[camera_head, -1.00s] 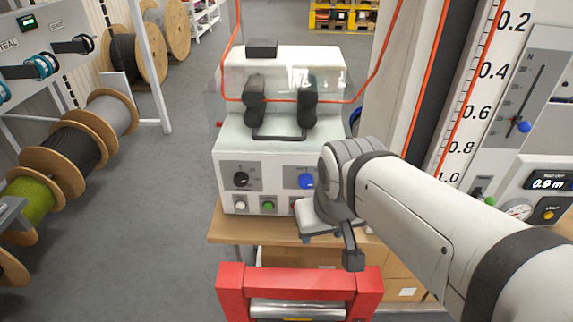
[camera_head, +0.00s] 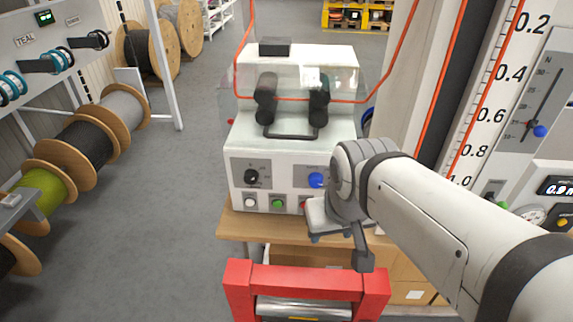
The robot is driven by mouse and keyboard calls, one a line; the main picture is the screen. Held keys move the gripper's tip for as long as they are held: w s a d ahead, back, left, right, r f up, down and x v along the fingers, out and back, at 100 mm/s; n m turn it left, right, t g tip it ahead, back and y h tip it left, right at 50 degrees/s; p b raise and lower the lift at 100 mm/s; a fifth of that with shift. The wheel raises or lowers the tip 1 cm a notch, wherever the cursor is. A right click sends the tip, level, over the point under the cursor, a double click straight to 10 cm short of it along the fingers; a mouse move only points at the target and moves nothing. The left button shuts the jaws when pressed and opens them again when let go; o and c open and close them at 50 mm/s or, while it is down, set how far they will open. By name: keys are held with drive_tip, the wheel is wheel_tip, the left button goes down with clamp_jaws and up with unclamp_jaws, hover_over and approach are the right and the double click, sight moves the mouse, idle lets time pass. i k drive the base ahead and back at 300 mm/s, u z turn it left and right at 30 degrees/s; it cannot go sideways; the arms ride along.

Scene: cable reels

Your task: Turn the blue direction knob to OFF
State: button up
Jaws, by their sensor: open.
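The blue direction knob (camera_head: 315,180) is on a grey plate on the front of the white machine (camera_head: 290,150), right of a black knob (camera_head: 251,177). My arm covers the right part of its plate, and I cannot read its setting or an OFF mark. My gripper (camera_head: 330,230) is open, low in front of the machine's right side, below and just right of the blue knob. It looks apart from the knob, and nothing shows in it. The fingers are small and partly hidden by my wrist.
White and green buttons (camera_head: 278,203) sit below the knobs, with a red one partly covered. A wooden table (camera_head: 235,226) carries the machine. A red roller frame (camera_head: 238,290) stands in front. Cable reels (camera_head: 85,140) line the left; the floor between is clear.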

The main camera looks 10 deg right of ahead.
sight(316, 180)
drive_tip(key=z, duration=2)
drive_tip(key=k, duration=1.45)
drive_tip(key=u, duration=1.35)
drive_tip(key=i, duration=1.05)
drive_tip(key=u, duration=0.05)
